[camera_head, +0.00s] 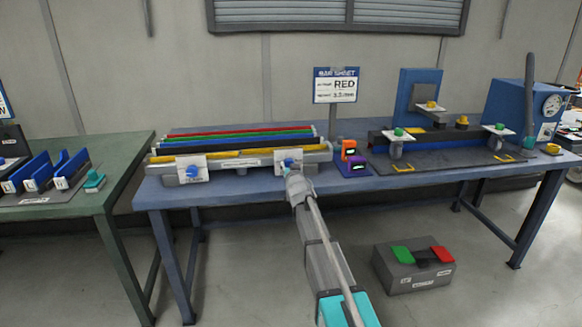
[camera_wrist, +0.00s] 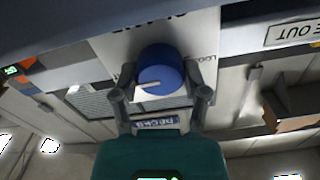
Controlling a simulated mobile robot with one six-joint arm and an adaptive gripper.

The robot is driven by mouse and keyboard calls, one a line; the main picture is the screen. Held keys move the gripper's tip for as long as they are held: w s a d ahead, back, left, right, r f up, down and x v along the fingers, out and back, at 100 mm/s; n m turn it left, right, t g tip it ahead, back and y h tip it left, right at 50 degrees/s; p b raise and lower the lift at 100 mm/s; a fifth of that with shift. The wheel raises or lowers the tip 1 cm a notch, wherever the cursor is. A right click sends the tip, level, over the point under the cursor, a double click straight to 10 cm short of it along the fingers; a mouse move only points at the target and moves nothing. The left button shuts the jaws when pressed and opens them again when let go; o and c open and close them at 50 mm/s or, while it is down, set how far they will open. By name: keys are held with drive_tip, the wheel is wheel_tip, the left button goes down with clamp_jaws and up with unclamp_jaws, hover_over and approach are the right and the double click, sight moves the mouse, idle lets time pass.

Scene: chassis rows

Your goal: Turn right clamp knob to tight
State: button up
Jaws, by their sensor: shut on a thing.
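The right clamp knob (camera_head: 288,162) is blue and sits on a white plate at the right end of the long grey clamp fixture (camera_head: 235,158). In the wrist view the knob (camera_wrist: 163,66) is round, with a white pointer line near its lower left edge. Its white plate (camera_wrist: 205,40) carries partly hidden, inverted lettering on the right. My gripper (camera_head: 289,170) reaches the knob from the front. In the wrist view my gripper (camera_wrist: 160,74) has one finger on each side of the knob and is shut on it. The left clamp knob (camera_head: 192,171) is a similar blue knob.
Coloured strips (camera_head: 240,135) lie behind the fixture on the blue table (camera_head: 400,183). Orange and purple blocks (camera_head: 352,160) stand close to the right of the knob. A grey pedal box (camera_head: 415,270) is on the floor.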

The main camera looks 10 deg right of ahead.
drive_tip(key=shift+s+f, duration=0.1)
idle(0.3)
drive_tip(key=o, duration=1.1)
drive_tip(key=shift+o, duration=0.2)
drive_tip(key=s, duration=1.2)
